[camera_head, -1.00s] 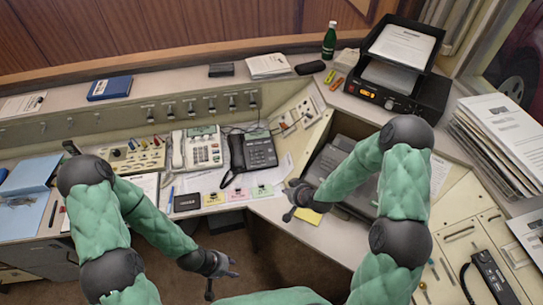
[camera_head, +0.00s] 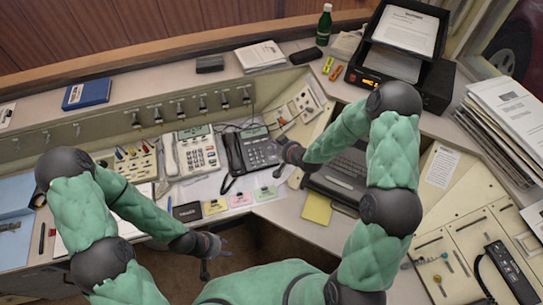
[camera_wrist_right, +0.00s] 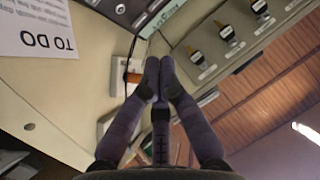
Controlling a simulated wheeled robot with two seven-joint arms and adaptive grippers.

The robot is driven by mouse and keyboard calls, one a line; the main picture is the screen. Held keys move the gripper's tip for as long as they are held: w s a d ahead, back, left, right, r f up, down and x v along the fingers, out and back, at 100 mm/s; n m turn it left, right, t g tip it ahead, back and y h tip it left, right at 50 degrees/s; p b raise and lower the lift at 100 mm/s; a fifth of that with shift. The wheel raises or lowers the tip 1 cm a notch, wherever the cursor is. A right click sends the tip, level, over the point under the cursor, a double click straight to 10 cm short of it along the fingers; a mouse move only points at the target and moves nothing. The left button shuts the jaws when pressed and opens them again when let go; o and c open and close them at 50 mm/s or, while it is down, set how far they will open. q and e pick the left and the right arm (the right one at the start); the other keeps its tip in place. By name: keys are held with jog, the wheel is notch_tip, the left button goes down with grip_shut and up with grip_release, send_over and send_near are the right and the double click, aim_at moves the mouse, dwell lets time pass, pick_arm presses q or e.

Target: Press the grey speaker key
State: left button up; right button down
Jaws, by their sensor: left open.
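A dark desk phone (camera_head: 262,152) with a handset on its left side stands in the middle of the console. A white phone (camera_head: 197,153) stands left of it. I cannot make out which key is the grey speaker key. Part of a phone with keys (camera_wrist_right: 128,8) shows at the top edge of the right wrist view. My right gripper (camera_head: 281,158) is at the right side of the dark phone; in the right wrist view its fingertips (camera_wrist_right: 159,64) are together, with nothing seen between them. My left gripper (camera_head: 222,247) is open and empty, low in front of the desk edge.
Colored cards (camera_head: 241,199) and a black box (camera_head: 187,211) lie along the front edge. A yellow note (camera_head: 317,208) lies beside a dark laptop (camera_head: 342,172). A row of switches (camera_head: 202,104) lines the back panel. A TO DO sheet (camera_wrist_right: 38,30) shows in the right wrist view.

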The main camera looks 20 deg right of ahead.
jog(key=shift+f, duration=0.1)
jog(key=b, duration=0.5)
send_over(273, 158)
jog(key=s, duration=0.1)
notch_tip(273, 158, down, 7)
jog(key=shift+s+d+f, duration=0.1)
jog(key=shift+s+f, duration=0.05)
jog(key=shift+f+b, duration=0.35)
jog(key=shift+f, duration=0.3)
jog(key=shift+f, duration=0.1)
dwell(0.5)
jog(key=shift+w+f+b, duration=0.2)
jog(key=shift+f+b, duration=0.1)
jog(key=shift+b, duration=0.2)
jog(key=shift+f+b, duration=0.3)
jog(key=shift+b, duration=0.1)
dwell(0.5)
jog(key=shift+r, duration=0.15)
jog(key=shift+s+r+p, duration=0.1)
jog(key=shift+r+p, duration=0.3)
jog(key=shift+r, duration=0.2)
